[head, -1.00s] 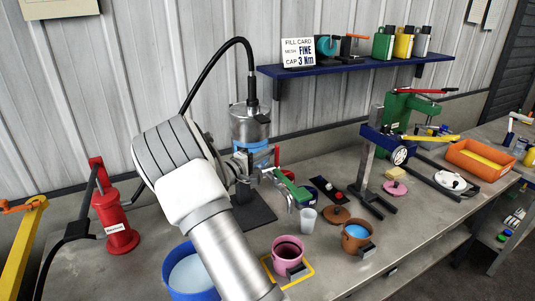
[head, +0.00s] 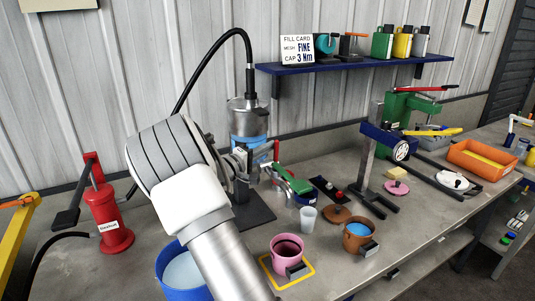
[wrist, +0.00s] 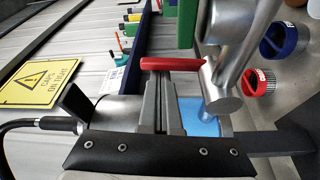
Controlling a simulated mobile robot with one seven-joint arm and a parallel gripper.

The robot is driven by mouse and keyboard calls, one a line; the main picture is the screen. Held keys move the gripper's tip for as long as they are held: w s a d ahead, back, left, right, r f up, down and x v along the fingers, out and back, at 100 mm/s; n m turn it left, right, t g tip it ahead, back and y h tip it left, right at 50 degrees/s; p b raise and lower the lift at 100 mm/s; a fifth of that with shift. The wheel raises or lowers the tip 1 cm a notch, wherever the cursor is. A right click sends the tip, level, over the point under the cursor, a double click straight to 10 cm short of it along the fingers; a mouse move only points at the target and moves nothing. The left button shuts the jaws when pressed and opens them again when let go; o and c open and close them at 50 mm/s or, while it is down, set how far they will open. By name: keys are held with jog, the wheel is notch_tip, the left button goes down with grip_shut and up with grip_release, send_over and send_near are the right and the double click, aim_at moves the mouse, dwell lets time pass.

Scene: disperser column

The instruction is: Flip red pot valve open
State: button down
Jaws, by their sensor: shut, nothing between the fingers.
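The red valve lever (head: 276,150) stands upright beside the silver pot with a blue band (head: 247,122). In the wrist view the red lever (wrist: 170,63) joins a thick metal valve pipe (wrist: 222,75). My gripper (wrist: 162,80) is shut and empty, its fingertips close beside the red lever; I cannot tell whether they touch. In the head view my gripper (head: 243,158) is partly hidden by my own arm, in front of the pot. A green handle (head: 292,180) sticks out to the right of the pot; part of it shows in the wrist view (wrist: 186,22).
A black hose (head: 251,75) rises from the pot. A white cup (head: 307,217), pink mug (head: 286,248), brown mug (head: 357,236) and blue tub (head: 165,262) stand nearby. A red pump (head: 108,225) is at the left. A blue shelf (head: 355,65) hangs behind.

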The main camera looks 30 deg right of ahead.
aim_at(274, 156)
jog(key=m+b, duration=0.1)
jog(key=b, duration=0.3)
jog(key=s+m+h+b, duration=0.1)
jog(key=m+b, duration=0.1)
jog(key=b, duration=0.2)
jog(key=s+f+m+b, duration=0.1)
jog(key=b, duration=0.4)
jog(key=shift+s+m+g+h, duration=0.2)
jog(key=shift+m+g+h, duration=0.1)
jog(key=shift+m+g, duration=0.1)
jog(key=shift+s+a+b, duration=0.1)
jog(key=shift+s+b, duration=0.15)
jog(key=shift+b, duration=0.6)
jog(key=shift+s+b, duration=0.5)
jog(key=shift+b, duration=0.95)
